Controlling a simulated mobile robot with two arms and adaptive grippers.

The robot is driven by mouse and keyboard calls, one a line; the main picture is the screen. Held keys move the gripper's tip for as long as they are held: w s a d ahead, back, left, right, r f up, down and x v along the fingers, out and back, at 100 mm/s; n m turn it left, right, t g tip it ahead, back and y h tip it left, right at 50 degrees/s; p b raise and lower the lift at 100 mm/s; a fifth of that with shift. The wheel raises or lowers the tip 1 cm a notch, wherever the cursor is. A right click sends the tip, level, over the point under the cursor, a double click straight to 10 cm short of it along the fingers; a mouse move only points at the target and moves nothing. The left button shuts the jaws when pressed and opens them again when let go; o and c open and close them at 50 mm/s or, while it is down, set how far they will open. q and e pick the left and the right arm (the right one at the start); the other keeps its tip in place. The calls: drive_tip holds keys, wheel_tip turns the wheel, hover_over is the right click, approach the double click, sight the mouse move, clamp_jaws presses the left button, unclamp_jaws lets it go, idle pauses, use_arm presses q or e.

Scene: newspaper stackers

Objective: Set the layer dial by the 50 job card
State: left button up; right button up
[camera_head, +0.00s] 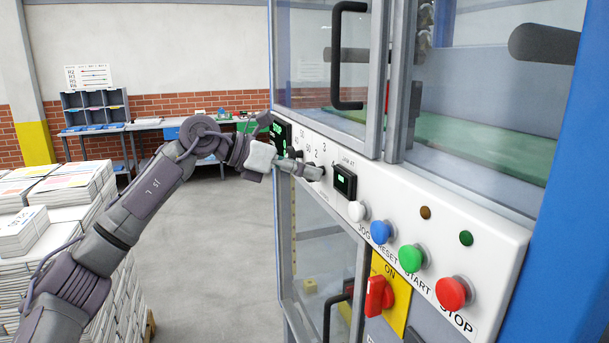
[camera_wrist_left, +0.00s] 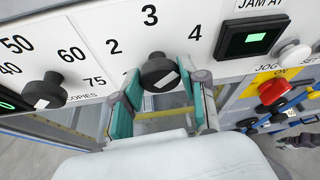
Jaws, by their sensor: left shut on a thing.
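The layer dial (camera_wrist_left: 160,72) is a black knob with a white mark, on the white panel among the numbers 1, 2, 3 and 4. Which number it points to, I cannot tell. My left gripper (camera_head: 316,171) reaches the panel from the left in the head view. In the left wrist view my left gripper (camera_wrist_left: 164,92) has its two teal-padded fingers on either side of the dial, shut on it. The fingers hide part of the knob and its lower scale. I cannot make out a 50 job card.
The copies dial (camera_wrist_left: 45,90) is left of the layer dial. A JAM AT display (camera_head: 344,181), white, blue (camera_head: 381,231), green and red buttons (camera_head: 453,292), and a red switch (camera_head: 378,295) lie to the right. Paper stacks (camera_head: 62,215) stand left; the floor between is clear.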

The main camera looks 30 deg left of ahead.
use_arm(q)
drive_tip(key=shift+f+m+t+y+b, duration=0.2)
drive_tip(key=shift+m+t+y+b, duration=0.1)
drive_tip(key=shift+m+y, duration=0.15)
idle(0.5)
drive_tip(key=o, duration=1.1)
drive_tip(key=shift+r, duration=0.1)
drive_tip(key=v, duration=1.2)
drive_tip(key=shift+s, duration=0.1)
